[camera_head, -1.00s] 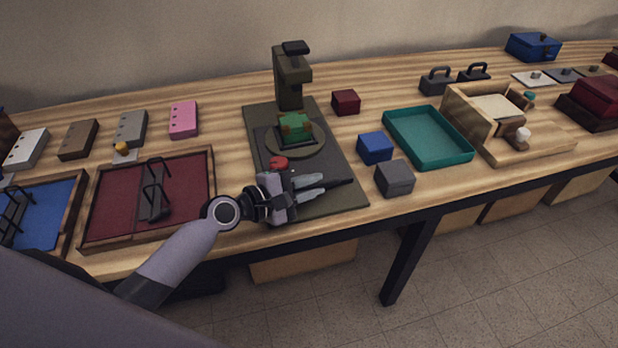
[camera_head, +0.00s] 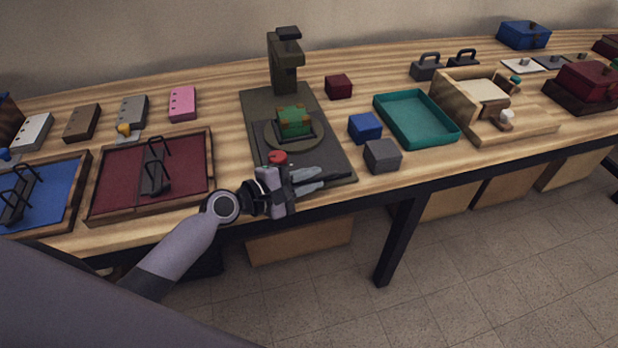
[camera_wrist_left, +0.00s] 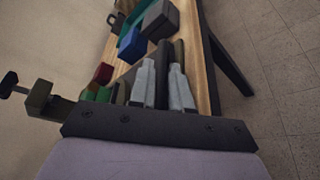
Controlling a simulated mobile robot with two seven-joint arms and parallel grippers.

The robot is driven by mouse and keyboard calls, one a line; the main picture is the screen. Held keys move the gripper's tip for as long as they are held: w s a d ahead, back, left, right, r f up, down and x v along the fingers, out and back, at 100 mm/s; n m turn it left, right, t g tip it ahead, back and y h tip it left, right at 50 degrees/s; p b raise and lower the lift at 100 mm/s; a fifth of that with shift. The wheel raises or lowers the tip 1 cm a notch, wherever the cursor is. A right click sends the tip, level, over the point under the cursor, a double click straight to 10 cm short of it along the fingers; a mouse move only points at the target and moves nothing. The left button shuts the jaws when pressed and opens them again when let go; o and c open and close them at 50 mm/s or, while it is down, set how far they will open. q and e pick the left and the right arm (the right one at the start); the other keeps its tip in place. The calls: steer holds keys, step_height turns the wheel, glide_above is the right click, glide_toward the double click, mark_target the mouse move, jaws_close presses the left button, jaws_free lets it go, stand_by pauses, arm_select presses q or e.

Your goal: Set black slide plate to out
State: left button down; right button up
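A dark machine stands on the table, with a flat base (camera_head: 335,160), an upright post (camera_head: 285,65) and a round disc holding a green block (camera_head: 294,121). A black slide plate (camera_head: 262,142) seems to lie under the disc; its outline is partly hidden and hard to separate from the base. A red knob (camera_head: 277,157) sits near its front. My left gripper (camera_head: 321,180) is over the base's front edge, just right of the knob. In the left wrist view its grey fingers (camera_wrist_left: 162,66) are apart, with a dark bar showing between them; I cannot tell whether they touch it. My right gripper is out of view.
A blue cube (camera_head: 365,128) and a grey cube (camera_head: 383,156) stand right of the base, beside a teal tray (camera_head: 452,135). A dark red cube (camera_head: 339,87) is behind them. A red-floored tray (camera_head: 120,180) with a black handle lies left of the machine.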

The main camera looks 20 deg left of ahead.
arm_select(q)
steer(key=c, duration=1.2)
jaws_free()
steer(key=shift+s+d+f, duration=0.1)
steer(key=shift+s+d, duration=0.1)
steer(key=shift+s, duration=0.05)
steer(key=shift+o, duration=0.2)
steer(key=shift+a, duration=0.15)
steer(key=v, duration=0.7)
steer(key=s+f+m+g+y, duration=0.1)
steer(key=s+f+m+y, duration=0.6)
steer(key=s+f+m, duration=0.9)
steer(key=s+m, duration=0.1)
steer(key=m, duration=0.2)
steer(key=shift+a+g, duration=0.35)
steer(key=shift+g, duration=0.05)
